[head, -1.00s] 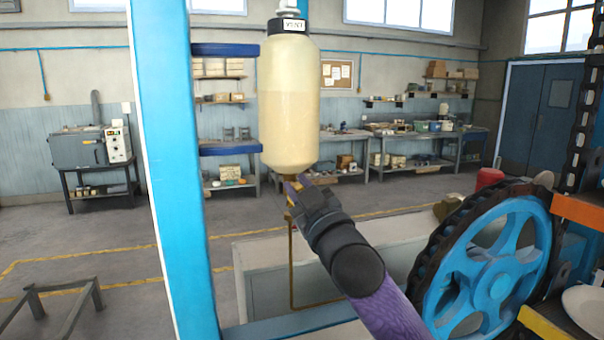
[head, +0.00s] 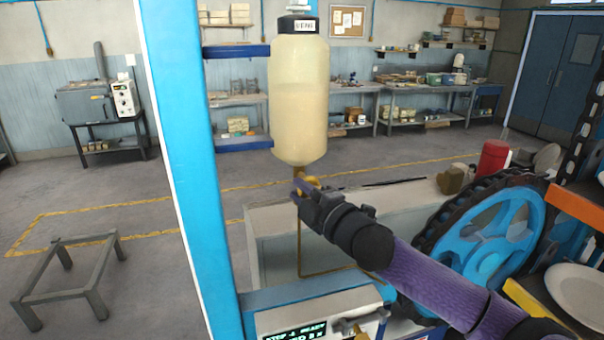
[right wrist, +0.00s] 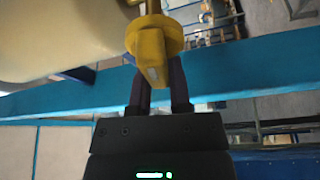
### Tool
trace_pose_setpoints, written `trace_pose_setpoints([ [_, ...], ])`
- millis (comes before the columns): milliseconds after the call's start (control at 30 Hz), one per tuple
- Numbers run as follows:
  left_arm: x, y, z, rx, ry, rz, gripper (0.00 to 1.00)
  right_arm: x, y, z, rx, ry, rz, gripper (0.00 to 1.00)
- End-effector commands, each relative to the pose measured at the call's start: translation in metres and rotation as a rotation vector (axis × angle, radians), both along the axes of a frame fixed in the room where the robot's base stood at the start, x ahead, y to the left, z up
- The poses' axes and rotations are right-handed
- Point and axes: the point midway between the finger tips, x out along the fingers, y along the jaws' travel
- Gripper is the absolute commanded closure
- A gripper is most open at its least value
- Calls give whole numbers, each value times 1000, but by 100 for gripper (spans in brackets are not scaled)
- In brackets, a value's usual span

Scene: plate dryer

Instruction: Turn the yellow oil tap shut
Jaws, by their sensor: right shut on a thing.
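The yellow oil tap (right wrist: 155,48) shows large in the right wrist view, with its round collar and flat handle between my fingers. In the head view only a little of the yellow tap (head: 311,182) shows, just under the cream oil bottle (head: 299,100). My right gripper (head: 300,188) reaches up to it from the lower right. In the right wrist view my right gripper (right wrist: 160,88) is shut on the tap handle, with a dark finger on each side. The fingers hide part of the tap in the head view. My left gripper is not in view.
A blue post (head: 185,150) stands left of the bottle. A thin brass pipe (head: 299,245) runs down below the tap. A blue wheel with a dark chain (head: 485,240) is at right, near my right arm. A control panel (head: 310,325) is below.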

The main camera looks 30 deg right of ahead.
Motion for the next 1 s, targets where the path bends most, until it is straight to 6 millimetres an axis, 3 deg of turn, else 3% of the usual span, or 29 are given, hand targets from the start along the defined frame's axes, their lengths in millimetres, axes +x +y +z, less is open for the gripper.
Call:
trace_pose_setpoints([
  [100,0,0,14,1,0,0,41,0,-1,-1,-73,28,-4,100],
  [400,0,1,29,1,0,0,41,0,0,-5,-196,55,-3,100],
  [1000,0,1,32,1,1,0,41,0,-1,-6,-237,61,-4,100],
])
